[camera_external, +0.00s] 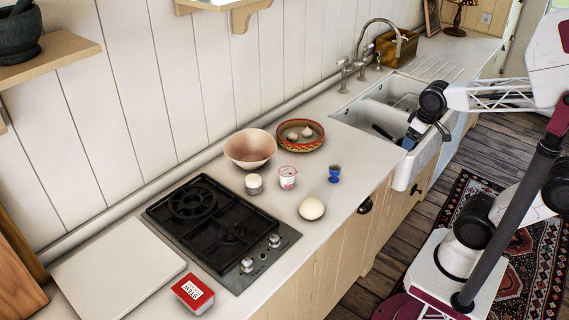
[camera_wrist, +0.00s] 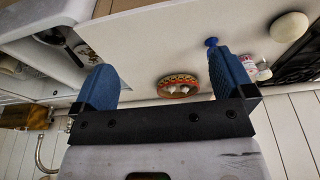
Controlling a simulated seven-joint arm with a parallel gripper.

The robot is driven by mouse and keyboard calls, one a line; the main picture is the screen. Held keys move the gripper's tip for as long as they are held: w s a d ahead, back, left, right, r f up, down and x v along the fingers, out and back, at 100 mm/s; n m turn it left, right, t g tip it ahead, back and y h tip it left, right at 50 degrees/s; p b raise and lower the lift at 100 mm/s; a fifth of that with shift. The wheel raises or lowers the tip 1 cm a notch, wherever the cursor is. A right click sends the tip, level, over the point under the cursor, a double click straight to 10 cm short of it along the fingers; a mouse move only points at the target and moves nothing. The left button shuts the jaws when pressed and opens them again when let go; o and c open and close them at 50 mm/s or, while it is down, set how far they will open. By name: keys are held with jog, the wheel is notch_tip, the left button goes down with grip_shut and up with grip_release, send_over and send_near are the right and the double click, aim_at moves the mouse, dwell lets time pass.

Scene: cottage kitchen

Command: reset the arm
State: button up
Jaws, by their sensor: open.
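My gripper (camera_external: 414,137) is in the air over the near edge of the sink, at the right in the external view. In the wrist view its two blue fingers are wide apart, and the gripper (camera_wrist: 158,84) is open with nothing between the fingertips. It is apart from the things on the counter. The blue egg cup (camera_external: 335,173) stands on the counter to the left of my gripper. In the wrist view the egg cup (camera_wrist: 211,42) shows just beyond the right finger.
The counter holds a pink bowl (camera_external: 250,148), a patterned dish (camera_external: 318,129) with garlic, a yogurt cup (camera_external: 288,177), a white-topped jar (camera_external: 253,184), an egg (camera_external: 311,208), a black hob (camera_external: 222,230), a red-lidded box (camera_external: 193,293) and a white board (camera_external: 118,270). The sink (camera_external: 372,115) has a tall tap (camera_external: 378,24).

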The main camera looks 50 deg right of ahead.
jog(key=shift+s+d+f, duration=0.2)
jog(key=shift+s+f, duration=0.05)
jog(key=shift+s, duration=0.2)
jog(key=shift+s+d+f, duration=0.2)
jog(key=shift+s+f, duration=0.05)
jog(key=shift+s, duration=0.2)
